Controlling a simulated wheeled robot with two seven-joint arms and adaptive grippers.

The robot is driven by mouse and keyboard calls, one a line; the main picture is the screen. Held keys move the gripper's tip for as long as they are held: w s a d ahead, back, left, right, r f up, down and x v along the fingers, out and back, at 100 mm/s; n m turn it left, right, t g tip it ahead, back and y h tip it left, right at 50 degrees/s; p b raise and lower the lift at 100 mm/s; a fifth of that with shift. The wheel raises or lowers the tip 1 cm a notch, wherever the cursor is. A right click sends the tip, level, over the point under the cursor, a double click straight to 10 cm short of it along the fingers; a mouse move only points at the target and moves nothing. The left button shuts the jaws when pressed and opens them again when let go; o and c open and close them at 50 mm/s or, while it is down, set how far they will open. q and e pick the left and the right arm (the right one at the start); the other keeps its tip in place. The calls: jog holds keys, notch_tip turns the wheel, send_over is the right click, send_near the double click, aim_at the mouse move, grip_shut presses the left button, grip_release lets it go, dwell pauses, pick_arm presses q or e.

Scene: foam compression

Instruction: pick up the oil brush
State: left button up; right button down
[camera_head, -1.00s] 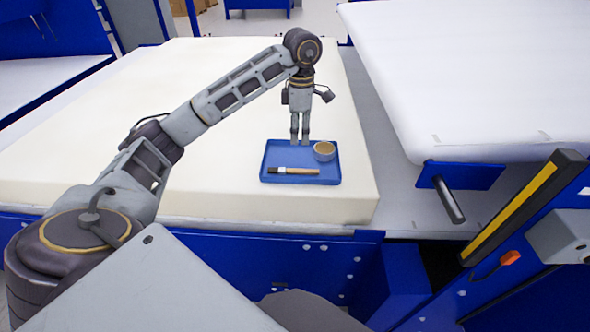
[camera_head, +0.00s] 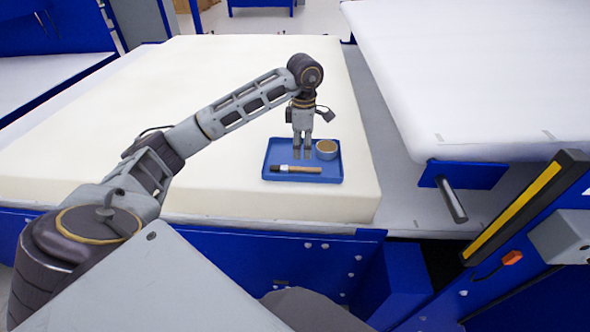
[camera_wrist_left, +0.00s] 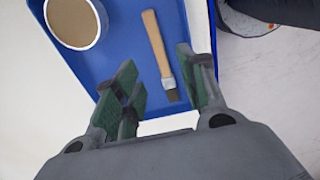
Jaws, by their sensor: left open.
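The oil brush (camera_head: 297,169) lies in the front part of a blue tray (camera_head: 333,179), its wooden handle to the right and its dark bristles to the left. My left gripper (camera_head: 302,157) points down over the tray, just behind the brush. In the left wrist view the brush (camera_wrist_left: 157,45) shows between the open fingers of the left gripper (camera_wrist_left: 160,92), nearer the right finger. The fingers are empty. A round cup (camera_head: 326,150) of tan liquid stands in the tray right of the gripper; it also shows in the left wrist view (camera_wrist_left: 73,20). My right gripper is not in view.
The tray rests near the front right corner of a large cream foam block (camera_head: 110,150). A white padded slab (camera_head: 480,75) stands to the right across a gap. A post with a yellow stripe (camera_head: 512,212) rises at the front right.

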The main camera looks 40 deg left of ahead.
aim_at(303, 168)
pick_arm(q)
jog(key=shift+f, duration=1.55)
jog(key=shift+d+f+p, duration=0.1)
jog(key=shift+f+p, duration=0.3)
jog(key=shift+f, duration=0.55)
notch_tip(303, 168, down, 2)
jog(key=shift+w+f, duration=0.1)
jog(key=shift+f, duration=0.3)
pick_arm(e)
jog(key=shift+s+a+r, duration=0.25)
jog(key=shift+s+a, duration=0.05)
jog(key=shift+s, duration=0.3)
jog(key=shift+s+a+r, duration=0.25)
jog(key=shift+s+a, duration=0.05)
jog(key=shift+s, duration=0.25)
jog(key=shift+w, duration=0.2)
